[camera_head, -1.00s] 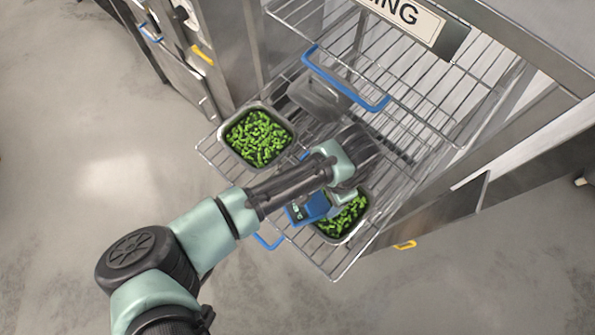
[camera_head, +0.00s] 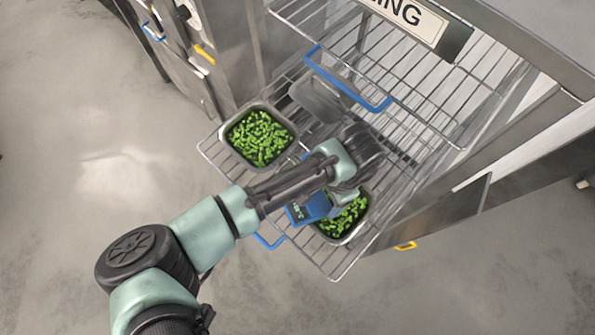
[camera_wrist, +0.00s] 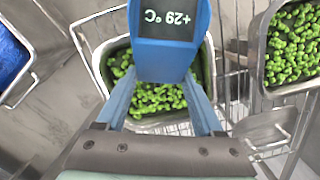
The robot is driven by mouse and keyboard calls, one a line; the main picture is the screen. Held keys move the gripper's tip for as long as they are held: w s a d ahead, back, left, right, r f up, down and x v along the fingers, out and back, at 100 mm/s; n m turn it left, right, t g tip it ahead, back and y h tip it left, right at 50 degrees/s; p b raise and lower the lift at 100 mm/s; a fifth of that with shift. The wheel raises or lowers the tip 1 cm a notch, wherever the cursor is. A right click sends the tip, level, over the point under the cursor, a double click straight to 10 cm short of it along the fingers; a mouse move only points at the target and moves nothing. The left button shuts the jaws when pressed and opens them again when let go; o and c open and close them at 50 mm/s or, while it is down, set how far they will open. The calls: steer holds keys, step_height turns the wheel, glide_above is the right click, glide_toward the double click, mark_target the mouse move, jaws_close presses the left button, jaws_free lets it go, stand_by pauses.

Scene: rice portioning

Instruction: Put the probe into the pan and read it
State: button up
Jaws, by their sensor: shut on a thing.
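The probe (camera_head: 310,208) is a blue handheld thermometer with a dark display. My gripper (camera_head: 336,198) is shut on it, with a blue finger on each side in the wrist view (camera_wrist: 164,92). The probe's display (camera_wrist: 168,25) is upside down there and appears to read +29 °C. The body is over the near pan (camera_head: 366,214), a steel pan of green beans, whose rim also shows in the wrist view (camera_wrist: 101,72). The tip is hidden behind the body, so its depth in the beans cannot be seen.
A second steel pan (camera_head: 228,146) of green beans stands to the left on the same wire shelf (camera_head: 212,152). A grey container (camera_head: 318,98) is behind. An upper wire shelf with a blue handle (camera_head: 345,82) overhangs the back. Open floor lies at left.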

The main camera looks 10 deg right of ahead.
mark_target(325, 201)
step_height(325, 201, up, 9)
steer(key=shift+r, duration=0.2)
stand_by(0.6)
stand_by(0.5)
